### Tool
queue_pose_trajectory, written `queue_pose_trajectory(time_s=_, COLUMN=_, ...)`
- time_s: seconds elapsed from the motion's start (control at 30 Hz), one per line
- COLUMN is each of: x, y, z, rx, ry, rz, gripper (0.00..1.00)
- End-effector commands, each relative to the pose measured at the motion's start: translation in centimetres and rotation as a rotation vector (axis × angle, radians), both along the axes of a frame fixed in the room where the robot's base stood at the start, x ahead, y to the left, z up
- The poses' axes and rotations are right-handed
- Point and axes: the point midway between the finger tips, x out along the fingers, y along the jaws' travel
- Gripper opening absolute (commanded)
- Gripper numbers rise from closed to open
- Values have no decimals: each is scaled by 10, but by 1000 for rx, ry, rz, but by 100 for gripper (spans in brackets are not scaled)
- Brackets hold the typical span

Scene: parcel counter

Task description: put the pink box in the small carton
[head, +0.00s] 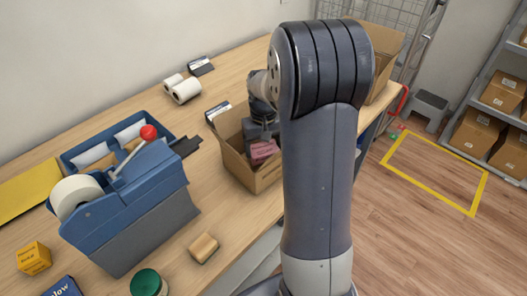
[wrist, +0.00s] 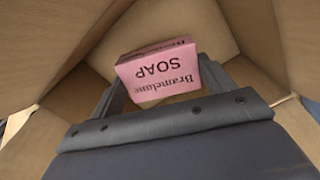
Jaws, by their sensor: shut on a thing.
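The pink box (wrist: 158,74), printed "Bramelane SOAP", is between the fingers of my gripper (wrist: 165,90) in the wrist view. My gripper is shut on it. The open small carton (head: 235,165) stands on the counter in the head view, and its brown walls surround the box in the wrist view. In the head view the pink box (head: 263,151) shows inside the carton's opening, below its rim, with my gripper (head: 262,138) above it. My arm hides the right part of the carton. I cannot tell whether the box touches the carton's floor.
A blue tape dispenser (head: 130,215) with a red knob stands left of the carton. A small tan box (head: 204,247) and a green-topped roll (head: 149,283) lie near the front edge. White rolls (head: 185,91) lie at the back. A larger open carton (head: 385,50) stands behind my arm.

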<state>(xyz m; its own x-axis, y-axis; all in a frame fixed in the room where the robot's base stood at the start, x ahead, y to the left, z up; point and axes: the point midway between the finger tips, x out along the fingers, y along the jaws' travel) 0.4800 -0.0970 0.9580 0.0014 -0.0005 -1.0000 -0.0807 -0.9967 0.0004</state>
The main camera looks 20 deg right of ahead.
Motion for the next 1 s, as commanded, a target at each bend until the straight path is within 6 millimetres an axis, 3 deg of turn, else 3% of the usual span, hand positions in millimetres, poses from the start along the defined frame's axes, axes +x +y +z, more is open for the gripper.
queue_pose_trajectory(time_s=0.2, x=0, y=0, z=-26, rx=0, ry=2, rz=0, gripper=52)
queue_pose_trajectory(time_s=0.57, x=0, y=0, z=-30, rx=0, ry=1, rz=0, gripper=52)
queue_pose_trajectory(time_s=0.6, x=0, y=0, z=-29, rx=0, ry=1, rz=0, gripper=79)
queue_pose_trajectory(time_s=0.83, x=0, y=0, z=-29, rx=0, ry=1, rz=0, gripper=98)
queue_pose_trajectory(time_s=1.0, x=0, y=0, z=-29, rx=0, ry=1, rz=0, gripper=98)
